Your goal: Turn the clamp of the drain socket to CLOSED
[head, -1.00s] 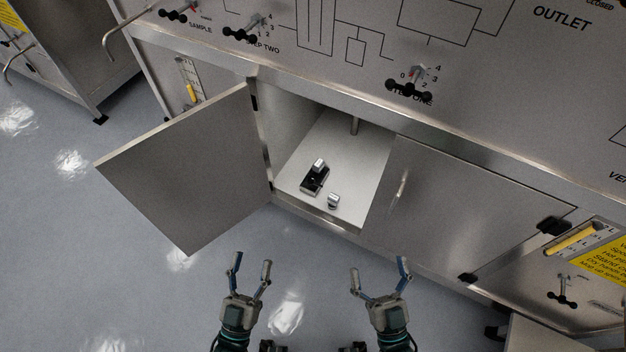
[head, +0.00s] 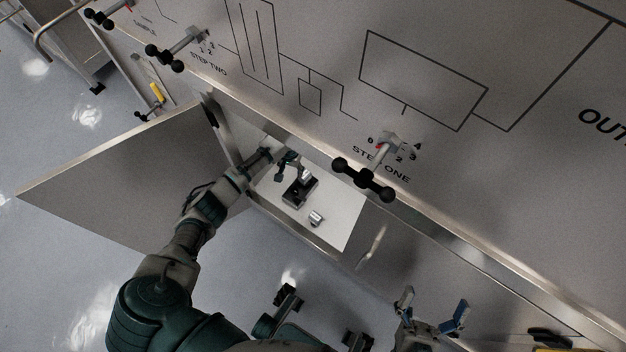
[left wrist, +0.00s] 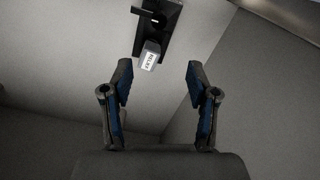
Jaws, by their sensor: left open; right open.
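A black fitting with a silver block (head: 300,190), which looks like the drain socket and its clamp, sits inside the open cabinet. In the left wrist view the black plate (left wrist: 174,32) is at the top, with the silver block (left wrist: 149,56) bearing a small white label. My left gripper (head: 280,162) is inside the cabinet beside the fitting, open and empty. In the left wrist view its open fingers (left wrist: 159,75) point towards the silver block, apart from it. My right gripper (head: 433,306) is open and empty outside the cabinet.
A small silver cylinder (head: 316,219) stands on the cabinet floor near the fitting. The open door (head: 115,175) is on the left, under my left arm. The panel edge and the STEP ONE black handle (head: 363,180) overhang the opening.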

